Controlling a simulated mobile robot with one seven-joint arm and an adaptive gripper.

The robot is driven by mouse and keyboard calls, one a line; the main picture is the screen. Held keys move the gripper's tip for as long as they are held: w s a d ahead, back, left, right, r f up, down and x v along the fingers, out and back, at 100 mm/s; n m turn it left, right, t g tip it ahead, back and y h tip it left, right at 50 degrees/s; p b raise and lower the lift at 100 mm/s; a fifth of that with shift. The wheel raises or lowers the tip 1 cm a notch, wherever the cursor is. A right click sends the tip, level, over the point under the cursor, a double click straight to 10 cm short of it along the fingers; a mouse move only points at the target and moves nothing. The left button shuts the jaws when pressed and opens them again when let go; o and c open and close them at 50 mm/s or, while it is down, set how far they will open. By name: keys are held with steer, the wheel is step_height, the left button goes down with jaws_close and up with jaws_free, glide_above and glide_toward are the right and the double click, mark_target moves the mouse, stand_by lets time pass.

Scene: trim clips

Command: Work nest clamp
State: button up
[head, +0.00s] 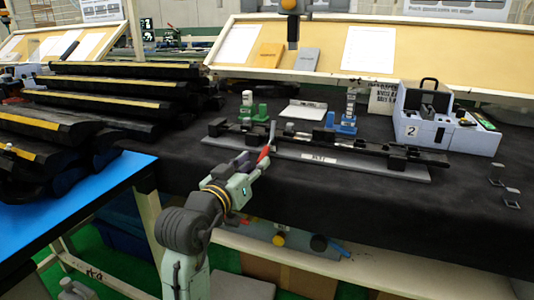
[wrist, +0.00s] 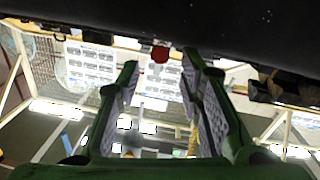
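The work nest (head: 392,169) is a long grey base with a dark bar along it and a label on its front, lying on the black-covered table. A red handle tip (head: 264,153), apparently the clamp lever, sticks out at the nest's front left. In the wrist view the red tip (wrist: 160,54) shows in the gap between my finger ends. My gripper (head: 261,163) is at the front edge of the nest, close to the red handle. The wrist view shows my gripper (wrist: 161,65) open, with green fingers apart. Contact with the handle cannot be told.
A green fixture (head: 248,109) and a blue fixture (head: 343,124) stand behind the nest. A white bin unit (head: 410,130) marked 2 stands at the right. Black trim parts with yellow strips (head: 120,87) are stacked at the left. The table's front right is mostly clear.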

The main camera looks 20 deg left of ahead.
mark_target(260, 157)
steer(key=w, duration=0.4)
steer(key=w+p, duration=0.1)
steer(key=w, duration=0.1)
steer(key=shift+w+d, duration=0.15)
steer(key=shift+d, duration=0.15)
jaws_close()
stand_by(0.5)
